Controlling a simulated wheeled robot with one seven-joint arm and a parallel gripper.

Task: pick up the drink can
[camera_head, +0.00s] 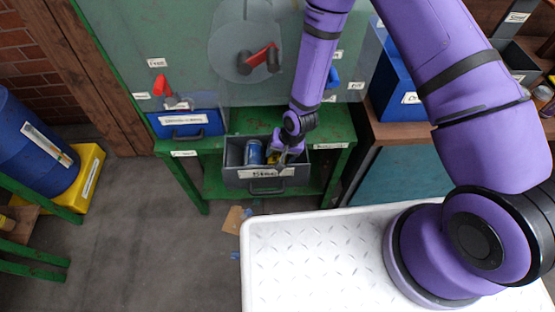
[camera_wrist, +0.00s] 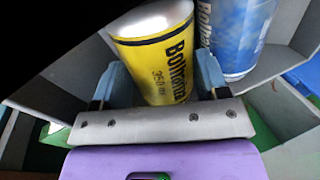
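A yellow can (camera_wrist: 165,65) with a silver end and black lettering lies between my two fingers in the wrist view. A blue can (camera_wrist: 235,35) with white lettering is just right of it. In the head view the blue can (camera_head: 255,152) stands in a grey drawer-like bin (camera_head: 232,177), with a bit of the yellow can (camera_head: 272,158) beside it, partly hidden by my gripper (camera_head: 285,153). My gripper (camera_wrist: 163,84) reaches down into the bin with its blue-padded fingers on either side of the yellow can. Whether both pads press on it cannot be told.
The bin's grey walls (camera_wrist: 285,110) stand close around my gripper. A blue labelled bin (camera_head: 185,124) is to the left on the green workbench (camera_head: 205,188). A white ridged surface (camera_head: 310,262) lies in front, and another blue bin (camera_head: 397,88) is at the right.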

